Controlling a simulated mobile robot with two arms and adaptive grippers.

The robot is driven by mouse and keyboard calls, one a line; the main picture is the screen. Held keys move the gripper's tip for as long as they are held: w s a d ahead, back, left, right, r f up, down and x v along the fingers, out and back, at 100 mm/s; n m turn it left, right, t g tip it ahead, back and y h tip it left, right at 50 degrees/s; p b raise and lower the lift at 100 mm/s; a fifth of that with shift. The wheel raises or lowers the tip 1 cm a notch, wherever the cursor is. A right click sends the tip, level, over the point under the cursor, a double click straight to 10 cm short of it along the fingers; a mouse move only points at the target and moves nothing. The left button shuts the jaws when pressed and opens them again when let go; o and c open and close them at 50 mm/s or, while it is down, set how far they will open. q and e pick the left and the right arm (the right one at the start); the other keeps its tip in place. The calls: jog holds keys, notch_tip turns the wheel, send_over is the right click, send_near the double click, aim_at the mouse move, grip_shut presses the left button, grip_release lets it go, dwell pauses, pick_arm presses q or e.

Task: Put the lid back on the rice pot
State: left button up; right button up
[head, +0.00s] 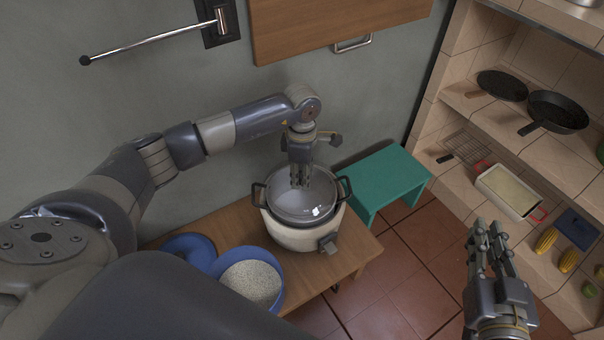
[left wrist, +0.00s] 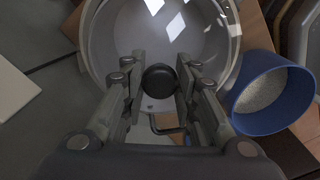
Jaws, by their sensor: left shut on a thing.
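The rice pot (head: 292,238) is a cream cooker with dark side handles, standing on a small wooden table. The clear glass lid (head: 288,210) is over the pot's opening, roughly level; I cannot tell whether its edge touches the rim all round. My left gripper (head: 301,184) points down at the lid's middle. In the left wrist view the left gripper (left wrist: 160,88) has its fingers on either side of the black lid knob (left wrist: 160,78), shut on it, with the glass lid (left wrist: 115,40) around it. My right gripper (head: 489,232) is open and empty, away at the right.
A blue bowl of rice (head: 279,298) stands in front of the pot, beside another blue dish (head: 190,243). A green stool (head: 385,178) is to the right of the wooden table (head: 355,258). Tiled shelves at the right hold pans (head: 557,111), a tray (head: 508,190) and corn (head: 546,240).

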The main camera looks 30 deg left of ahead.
dwell(0.8)
pick_arm(q)
jog(key=o, duration=1.7)
jog(key=shift+c, duration=0.2)
